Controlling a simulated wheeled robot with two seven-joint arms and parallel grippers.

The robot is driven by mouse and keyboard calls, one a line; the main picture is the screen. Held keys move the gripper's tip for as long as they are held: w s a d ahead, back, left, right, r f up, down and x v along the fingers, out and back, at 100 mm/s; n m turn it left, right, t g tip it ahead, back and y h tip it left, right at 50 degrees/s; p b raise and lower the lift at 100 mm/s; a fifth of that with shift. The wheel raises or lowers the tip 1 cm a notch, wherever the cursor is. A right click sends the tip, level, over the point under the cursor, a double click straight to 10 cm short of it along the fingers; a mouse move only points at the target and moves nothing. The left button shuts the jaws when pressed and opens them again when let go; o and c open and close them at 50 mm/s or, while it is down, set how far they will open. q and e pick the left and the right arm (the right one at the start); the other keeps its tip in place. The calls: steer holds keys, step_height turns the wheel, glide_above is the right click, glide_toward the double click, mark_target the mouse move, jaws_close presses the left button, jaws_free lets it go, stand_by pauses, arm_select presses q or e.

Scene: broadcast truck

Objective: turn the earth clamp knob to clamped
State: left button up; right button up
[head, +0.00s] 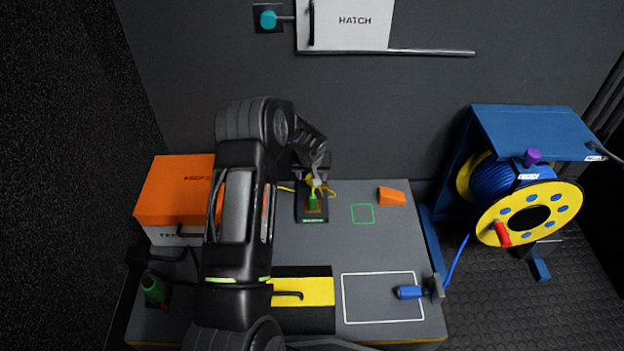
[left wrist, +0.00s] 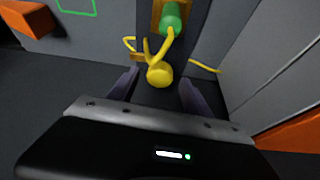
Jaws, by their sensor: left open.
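The earth clamp stands on a black plate (head: 312,214) on the grey worktop. In the left wrist view its round yellow knob (left wrist: 160,75) shows, with yellow wire-like arms beside it. A green cylinder (left wrist: 171,17) sits beyond the knob; it also shows in the head view (head: 312,202). My left gripper (head: 317,180) is over the clamp, open, with one finger on each side of the knob in the left wrist view (left wrist: 158,90). I cannot tell whether the fingers touch it. The plate's label is too small to read. My right gripper is out of view.
An orange-topped box (head: 172,190) stands left, and an orange block (head: 391,196) lies right of the clamp. A yellow panel with a black handle (head: 305,292) and a blue connector (head: 410,292) are nearer. A cable reel (head: 530,213) stands right.

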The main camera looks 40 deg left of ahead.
arm_select(q)
steer(key=shift+w+f, duration=0.15)
steer(key=shift+f, duration=0.3)
steer(key=shift+c, duration=0.3)
jaws_close()
